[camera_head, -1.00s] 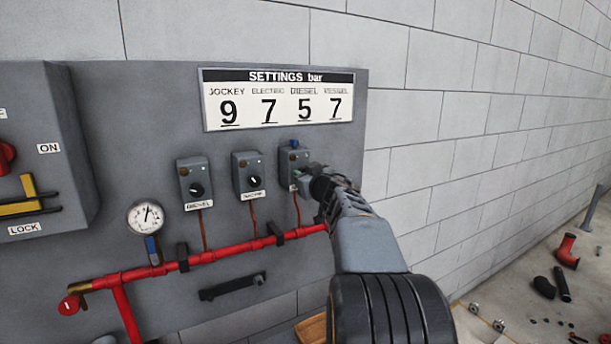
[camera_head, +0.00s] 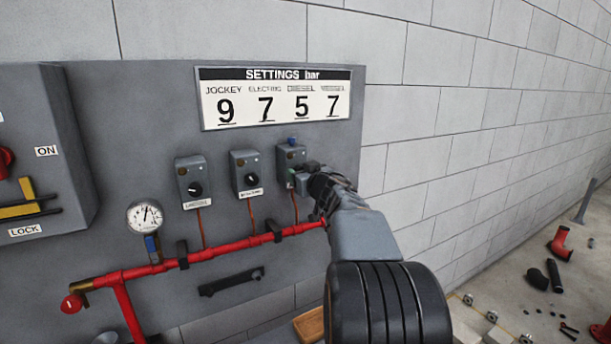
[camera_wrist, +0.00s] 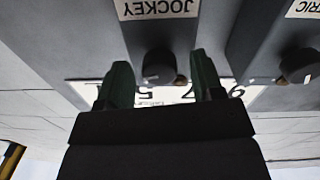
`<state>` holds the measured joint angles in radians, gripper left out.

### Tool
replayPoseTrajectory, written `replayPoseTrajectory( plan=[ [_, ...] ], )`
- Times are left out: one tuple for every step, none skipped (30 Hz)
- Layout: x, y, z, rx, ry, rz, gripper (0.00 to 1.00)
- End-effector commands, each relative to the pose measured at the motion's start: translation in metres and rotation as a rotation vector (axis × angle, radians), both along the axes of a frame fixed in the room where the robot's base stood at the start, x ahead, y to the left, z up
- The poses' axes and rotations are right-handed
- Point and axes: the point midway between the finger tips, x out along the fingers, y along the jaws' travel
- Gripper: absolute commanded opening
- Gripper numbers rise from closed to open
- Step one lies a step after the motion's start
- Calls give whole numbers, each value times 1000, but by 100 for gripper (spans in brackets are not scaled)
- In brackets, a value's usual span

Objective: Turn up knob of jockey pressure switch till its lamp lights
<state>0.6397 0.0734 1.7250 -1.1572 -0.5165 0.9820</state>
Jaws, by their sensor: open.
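The jockey pressure switch is the rightmost grey box (camera_head: 291,155) on the panel, with a blue part on top. In the wrist view its upside-down JOCKEY label (camera_wrist: 158,8) is readable. Its dark round knob (camera_wrist: 160,68) sits between the two green fingers of my gripper (camera_wrist: 162,80). The fingers are open, with a visible gap on each side of the knob. In the head view my gripper (camera_head: 300,178) is at the lower front of this box and hides the knob. I cannot make out a lit lamp on it.
The middle switch (camera_head: 246,173) and left switch (camera_head: 193,182) stand close beside it. A settings board (camera_head: 275,97) above reads jockey 9. A red pipe (camera_head: 225,246) and gauge (camera_head: 145,215) are below. Loose parts lie on the floor at right.

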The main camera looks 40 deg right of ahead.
Motion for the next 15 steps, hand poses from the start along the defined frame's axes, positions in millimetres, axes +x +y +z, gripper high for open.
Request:
replayPoseTrajectory(
  plan=[
    [-2, 0, 0, 0, 0, -1, 61],
    [-4, 0, 0, -1, 0, -1, 61],
    [-8, 1, 0, -1, 0, -1, 61],
    [-12, 2, 0, -1, -1, -2, 61],
    [-16, 2, 1, -2, -1, -2, 61],
    [-23, 3, 1, -1, -2, -2, 61],
    [-28, 4, 1, -1, -2, -3, 61],
    [-34, 5, 1, -1, -2, -3, 61],
    [-43, 6, 1, -1, -1, -4, 61],
    [-49, 8, 1, -2, -2, -4, 61],
    [-55, 9, 1, -1, -1, -3, 61],
    [-64, 10, 1, -2, -2, -4, 61],
    [-70, 11, 1, -2, -2, -4, 61],
    [-76, 12, 1, -2, -2, -4, 61],
    [-84, 14, 1, -1, -2, -4, 61]
  ],
)
